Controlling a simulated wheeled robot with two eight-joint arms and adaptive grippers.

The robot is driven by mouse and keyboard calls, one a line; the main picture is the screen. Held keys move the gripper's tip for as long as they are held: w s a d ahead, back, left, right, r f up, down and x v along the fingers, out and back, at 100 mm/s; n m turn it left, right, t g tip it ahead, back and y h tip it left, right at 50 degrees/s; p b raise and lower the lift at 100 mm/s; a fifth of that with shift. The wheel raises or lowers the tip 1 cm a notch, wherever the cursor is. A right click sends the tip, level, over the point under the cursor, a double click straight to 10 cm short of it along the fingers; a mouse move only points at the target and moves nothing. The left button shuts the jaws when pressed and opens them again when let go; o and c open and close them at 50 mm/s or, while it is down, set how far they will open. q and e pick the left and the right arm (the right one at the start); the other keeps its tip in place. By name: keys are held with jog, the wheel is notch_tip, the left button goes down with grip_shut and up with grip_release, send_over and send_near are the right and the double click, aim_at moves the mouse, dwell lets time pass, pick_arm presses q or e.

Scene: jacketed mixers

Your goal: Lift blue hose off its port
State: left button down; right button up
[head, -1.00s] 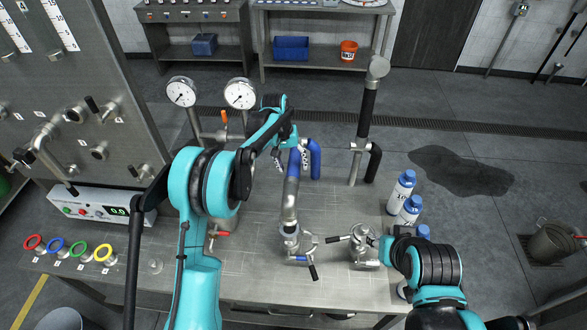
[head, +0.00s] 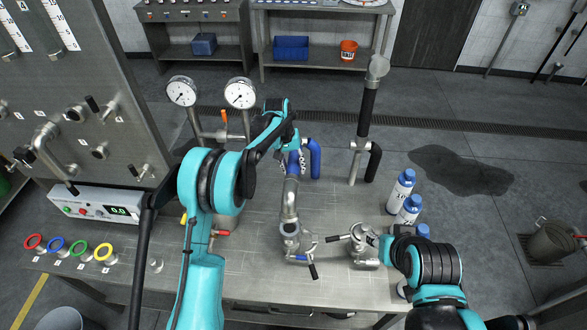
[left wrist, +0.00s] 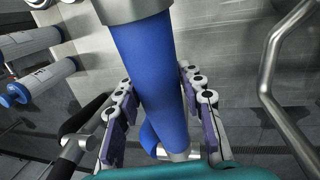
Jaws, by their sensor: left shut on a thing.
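The blue hose (head: 314,158) is a blue bend joined to a long metal end pipe (head: 290,198) that points toward the bench front. The pipe's lower end is just above the port (head: 290,230), whose dark opening shows; a valve with a blue handle sits below it. My left gripper (head: 293,157) is shut on the blue hose. In the left wrist view the hose (left wrist: 150,70) runs between the two padded fingers (left wrist: 160,120), with a metal collar at the top. My right gripper (head: 378,243) is at a metal valve fitting (head: 362,250); its fingers are too small to read.
A black hose (head: 367,115) stands at the back right of the bench. White bottles with blue caps (head: 402,190) stand to the right. Two gauges (head: 240,93) stand behind my left arm. Coloured rings (head: 57,245) lie at the left front.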

pick_arm(q)
jog(key=r+g, duration=0.1)
jog(key=w+r+p, duration=0.1)
jog(key=r+g+p, duration=0.1)
jog(key=r, duration=0.1)
jog(key=shift+w+r+g, duration=0.1)
jog(key=shift+w+g, duration=0.2)
jog(key=shift+w, duration=0.1)
jog(key=shift+w+r+g+p, duration=0.25)
jog(key=shift+r+g+p, duration=0.25)
jog(key=shift+r+p, duration=0.15)
